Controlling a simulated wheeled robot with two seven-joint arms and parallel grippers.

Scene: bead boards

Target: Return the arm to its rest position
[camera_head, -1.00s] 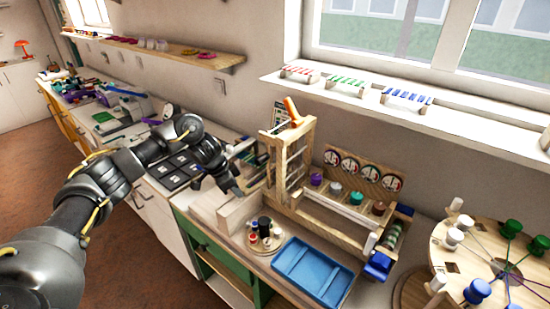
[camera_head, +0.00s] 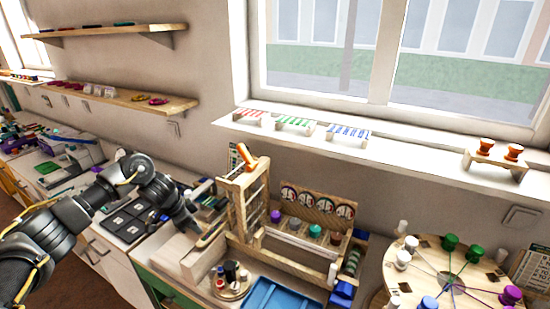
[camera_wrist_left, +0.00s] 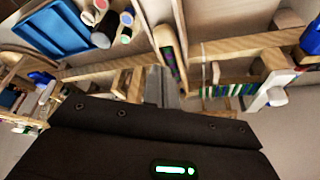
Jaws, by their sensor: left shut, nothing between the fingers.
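My left arm comes in from the left in the head view. Its gripper (camera_head: 193,230) is shut and empty, pointing down beside the wooden frame (camera_head: 238,208), above or near the pale wooden block at its left. I cannot tell if it touches the block. In the left wrist view the dark gripper body fills the bottom, with the wooden frame (camera_wrist_left: 270,60) and the blue tray (camera_wrist_left: 55,30) beyond it. My right gripper is not in view.
The blue tray (camera_head: 280,297) and a round board with small pots (camera_head: 230,280) lie in front of the frame. A round pegged board (camera_head: 445,265) stands at the right. A black panel (camera_head: 130,217) lies at the left. Shelves and a window sill line the wall.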

